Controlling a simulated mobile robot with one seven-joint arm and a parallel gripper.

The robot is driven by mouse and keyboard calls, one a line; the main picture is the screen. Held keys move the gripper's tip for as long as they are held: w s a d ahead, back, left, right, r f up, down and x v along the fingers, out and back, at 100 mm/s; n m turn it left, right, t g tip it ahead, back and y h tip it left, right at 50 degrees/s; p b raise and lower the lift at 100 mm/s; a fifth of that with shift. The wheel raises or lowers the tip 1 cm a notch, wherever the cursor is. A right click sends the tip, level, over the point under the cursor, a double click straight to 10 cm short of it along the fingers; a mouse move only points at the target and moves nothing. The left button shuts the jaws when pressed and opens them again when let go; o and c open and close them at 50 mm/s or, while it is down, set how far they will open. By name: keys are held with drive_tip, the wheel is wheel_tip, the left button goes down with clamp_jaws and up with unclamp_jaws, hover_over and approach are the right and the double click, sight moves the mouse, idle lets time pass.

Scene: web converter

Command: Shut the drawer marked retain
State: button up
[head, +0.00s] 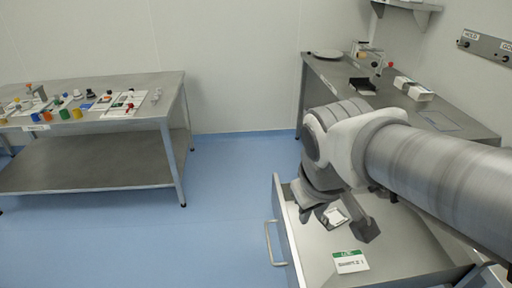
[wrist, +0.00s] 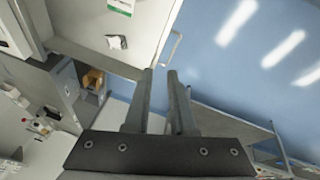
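An open drawer (head: 310,262) sticks out at the lower right in the head view, its front panel facing left with a bar handle (head: 271,243) on it. Any mark on its front cannot be read here. The drawer also shows at the top of the wrist view (wrist: 90,25), with its handle (wrist: 173,48) just beyond my fingertips. My gripper (head: 340,222) is above the drawer near its front panel in the head view. It is open and empty, with a gap between the fingers in the wrist view (wrist: 162,75).
A green-and-white card (head: 350,262) and a small pale packet (head: 336,217) lie in the drawer. A worktop (head: 440,118) with boxes stands on the right. A table (head: 100,125) with small items stands left. The blue floor (head: 190,230) between is clear.

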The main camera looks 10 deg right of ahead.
drive_tip(key=w+a+f+n+g, duration=0.1)
drive_tip(key=w+f+n, duration=0.1)
drive_tip(key=f, duration=0.1)
drive_tip(key=w+a+f+n+h, duration=0.1)
drive_tip(key=w+f+n, duration=0.1)
drive_tip(key=f+n, duration=0.1)
drive_tip(key=w+a+f+n+g+h, duration=0.1)
drive_tip(key=w+f+n, duration=0.1)
drive_tip(key=f, duration=0.2)
drive_tip(key=shift+w+a+n+g, duration=0.3)
drive_tip(key=shift+w+a, duration=0.1)
clamp_jaws()
drive_tip(key=n+g+h, duration=0.1)
drive_tip(key=n, duration=0.6)
approach(282, 264)
drive_tip(key=s+a+r, duration=0.2)
drive_tip(key=a+r, duration=0.1)
drive_tip(key=a, duration=0.2)
drive_tip(key=d+f, duration=0.2)
drive_tip(key=f, duration=0.1)
drive_tip(key=d+f, duration=0.2)
drive_tip(key=f, duration=0.1)
drive_tip(key=d+f, duration=0.2)
drive_tip(key=f, duration=0.1)
drive_tip(key=shift+w+d+b, duration=0.2)
drive_tip(key=shift+d+b, duration=0.1)
drive_tip(key=shift+b, duration=0.1)
drive_tip(key=shift+d, duration=0.7)
